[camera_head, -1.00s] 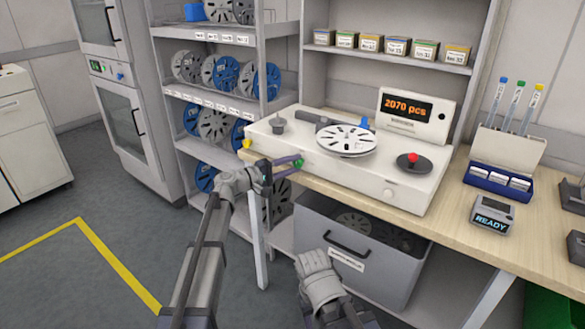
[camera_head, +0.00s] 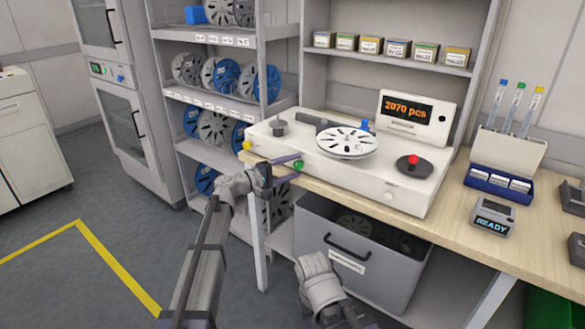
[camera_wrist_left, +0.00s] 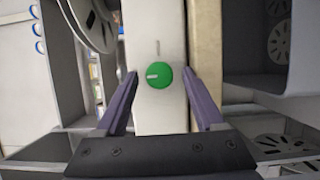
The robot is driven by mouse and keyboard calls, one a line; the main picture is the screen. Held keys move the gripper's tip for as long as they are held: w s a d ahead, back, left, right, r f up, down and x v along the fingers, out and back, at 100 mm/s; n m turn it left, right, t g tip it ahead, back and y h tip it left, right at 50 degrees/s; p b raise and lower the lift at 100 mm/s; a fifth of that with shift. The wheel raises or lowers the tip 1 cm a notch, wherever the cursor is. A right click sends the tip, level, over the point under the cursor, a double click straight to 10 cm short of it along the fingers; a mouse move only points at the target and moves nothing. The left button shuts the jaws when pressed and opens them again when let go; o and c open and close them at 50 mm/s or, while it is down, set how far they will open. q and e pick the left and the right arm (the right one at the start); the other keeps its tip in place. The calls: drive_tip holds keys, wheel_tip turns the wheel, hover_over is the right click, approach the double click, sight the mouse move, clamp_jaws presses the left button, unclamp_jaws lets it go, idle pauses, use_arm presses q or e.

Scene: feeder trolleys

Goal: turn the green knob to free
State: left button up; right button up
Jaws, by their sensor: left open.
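The green knob (camera_head: 299,165) is on the front left of the white counting machine (camera_head: 400,190). It shows large in the left wrist view (camera_wrist_left: 159,75), with a pale pointer line toward the left of that picture. A short tick mark (camera_wrist_left: 158,47) is on the white panel above it. My left gripper (camera_head: 287,168) is open, one finger on each side of the knob, with gaps between the fingers and the knob in the left wrist view (camera_wrist_left: 159,73). Part of my right arm shows at the bottom of the head view; its fingers do not show.
The machine stands on a wooden bench (camera_head: 450,218), with a grey bin (camera_head: 390,275) below. A yellow button (camera_head: 247,145) is near the knob. A reel shelf (camera_head: 215,95) is to the left. A white reel (camera_head: 347,141) lies on top of the machine.

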use_arm(q)
drive_tip(key=v, duration=0.8)
drive_tip(key=shift+w, duration=0.1)
drive_tip(key=s+d+f+m+g+y+p, duration=0.2)
drive_tip(key=s+d+m+g+y+p, duration=0.25)
drive_tip(key=s, duration=0.55)
drive_tip(key=s+d+f+m+g+y+p, duration=0.2)
drive_tip(key=s+d+g+p, duration=0.2)
drive_tip(key=s+d+p, duration=0.45)
drive_tip(key=s+a+r+m+y+p, duration=0.1)
drive_tip(key=s+a+m+y+p, duration=0.1)
drive_tip(key=s+a+y, duration=0.3)
drive_tip(key=s+a+r+m+g+y+p, duration=0.1)
drive_tip(key=s+a+y+p, duration=0.3)
drive_tip(key=s, duration=0.8)
drive_tip(key=shift+a+m+y+p, duration=0.4)
drive_tip(key=shift+a+y, duration=0.15)
drive_tip(key=shift+a, duration=0.55)
